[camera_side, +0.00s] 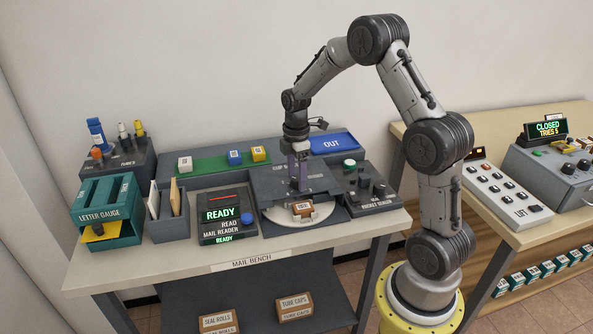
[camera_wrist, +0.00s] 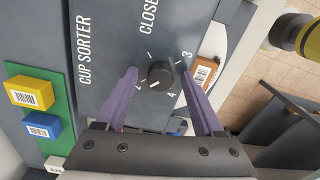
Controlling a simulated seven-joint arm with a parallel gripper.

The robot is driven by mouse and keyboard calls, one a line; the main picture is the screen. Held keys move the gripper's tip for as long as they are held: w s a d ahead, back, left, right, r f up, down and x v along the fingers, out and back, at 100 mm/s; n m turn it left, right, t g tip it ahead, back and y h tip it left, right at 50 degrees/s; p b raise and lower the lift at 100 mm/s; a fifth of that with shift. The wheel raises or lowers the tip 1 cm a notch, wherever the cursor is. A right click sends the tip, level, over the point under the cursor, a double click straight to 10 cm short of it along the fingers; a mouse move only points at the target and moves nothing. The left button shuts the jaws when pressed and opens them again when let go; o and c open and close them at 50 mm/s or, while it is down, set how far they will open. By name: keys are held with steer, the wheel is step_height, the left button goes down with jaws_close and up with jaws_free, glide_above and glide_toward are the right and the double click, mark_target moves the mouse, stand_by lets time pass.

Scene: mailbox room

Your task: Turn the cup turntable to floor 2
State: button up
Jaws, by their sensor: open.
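The cup sorter (camera_side: 262,182) is a dark grey unit on the mail bench. Its white round turntable (camera_side: 283,218) shows at the front, with a small brown barcoded parcel (camera_side: 303,209) on or over it. In the wrist view, the sorter's top (camera_wrist: 110,30) carries a black round knob (camera_wrist: 160,74) with tick marks and numbers; 3 and 4 are readable, others are partly hidden. Which mark the knob points to is unclear. My gripper (camera_side: 298,187) is over the sorter with its purple fingers down. In the wrist view its open fingers (camera_wrist: 159,70) stand either side of the knob, apparently without touching it.
Left of the sorter is the mail reader (camera_side: 222,214), showing READY. Behind are a green strip (camera_side: 208,165) with coloured blocks and a blue OUT tray (camera_side: 334,142). A grey unit with upright posts (camera_side: 366,190) stands close on the right.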

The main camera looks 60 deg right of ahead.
mark_target(296, 178)
step_height(296, 178, up, 14)
stand_by(0.5)
steer(key=shift+w, duration=0.1)
steer(key=s+a+r+t, duration=0.4)
steer(key=s+a+r, duration=0.65)
steer(key=a, duration=0.35)
steer(key=s+a+f+m+t, duration=0.1)
steer(key=s+a+f+m, duration=0.1)
steer(key=s+m, duration=0.3)
steer(key=s+a+f+m, duration=0.2)
steer(key=s+f+m, duration=0.2)
steer(key=s+m, duration=0.2)
steer(key=shift+s+a+f+t, duration=0.35)
steer(key=shift+s+a+t, duration=0.05)
